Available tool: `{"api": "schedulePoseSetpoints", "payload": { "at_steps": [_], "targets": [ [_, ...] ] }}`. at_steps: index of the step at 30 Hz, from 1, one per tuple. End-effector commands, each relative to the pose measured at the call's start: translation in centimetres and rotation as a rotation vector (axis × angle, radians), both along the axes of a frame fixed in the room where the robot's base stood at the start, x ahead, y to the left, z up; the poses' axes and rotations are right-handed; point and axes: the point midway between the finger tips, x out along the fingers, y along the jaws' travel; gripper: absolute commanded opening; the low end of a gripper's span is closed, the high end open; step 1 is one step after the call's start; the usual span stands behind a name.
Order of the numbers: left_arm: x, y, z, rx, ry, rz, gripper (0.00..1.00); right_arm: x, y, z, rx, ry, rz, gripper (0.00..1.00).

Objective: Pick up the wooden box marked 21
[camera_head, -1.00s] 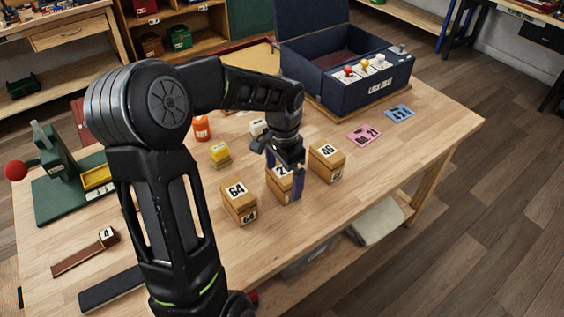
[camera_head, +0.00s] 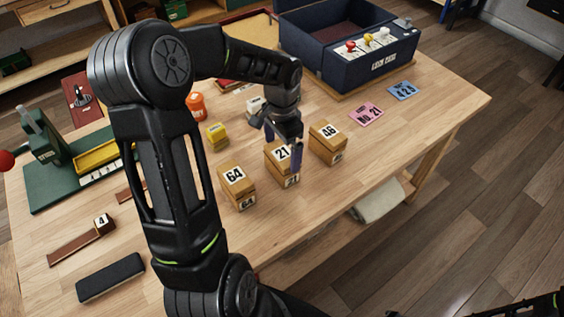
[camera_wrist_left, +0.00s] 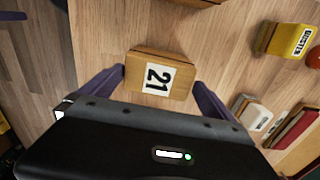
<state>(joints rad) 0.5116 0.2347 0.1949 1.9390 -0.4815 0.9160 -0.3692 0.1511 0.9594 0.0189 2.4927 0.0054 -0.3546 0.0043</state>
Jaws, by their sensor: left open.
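The wooden box marked 21 (camera_head: 281,155) stands on the table between two similar boxes, one marked 64 (camera_head: 235,176) and one marked 46 or 48 (camera_head: 327,130). My left gripper (camera_head: 283,142) is open and empty, over the box marked 21. In the left wrist view the box marked 21 (camera_wrist_left: 158,78) lies between the two purple fingertips of the gripper (camera_wrist_left: 160,78), one near each end. I see small gaps there and no clear contact. My right gripper is not in view; only a dark part of mine shows at the lower right.
The wooden table (camera_head: 330,205) is clear in front of the boxes. A yellow block (camera_head: 217,134), an orange container (camera_head: 196,106) and a white block (camera_head: 256,105) stand behind. A blue case (camera_head: 350,75) and two cards, pink (camera_head: 366,114) and blue (camera_head: 402,91), are further right.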

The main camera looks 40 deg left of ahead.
Motion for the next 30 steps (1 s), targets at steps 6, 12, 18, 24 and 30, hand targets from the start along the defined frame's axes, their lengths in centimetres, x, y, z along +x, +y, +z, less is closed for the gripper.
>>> {"api": "schedulePoseSetpoints", "payload": {
  "at_steps": [6,12,18,24,30],
  "targets": [
    [0.0,0.0,-0.3,0.0,-0.002,0.0,1.0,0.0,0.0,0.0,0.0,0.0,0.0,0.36],
    [-0.1,0.0,-0.8,0.0,0.002,-0.002,1.0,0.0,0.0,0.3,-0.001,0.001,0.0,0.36],
    [-0.4,-0.3,-3.5,-0.003,0.004,-0.002,1.0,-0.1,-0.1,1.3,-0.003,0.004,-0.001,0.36],
    [-0.3,-0.2,-5.4,0.001,-0.001,-0.002,1.0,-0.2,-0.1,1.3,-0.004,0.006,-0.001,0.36],
    [-0.3,-0.2,-5.5,0.0,-0.002,-0.001,1.0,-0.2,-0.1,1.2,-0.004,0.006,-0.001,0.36]
  ]
}}
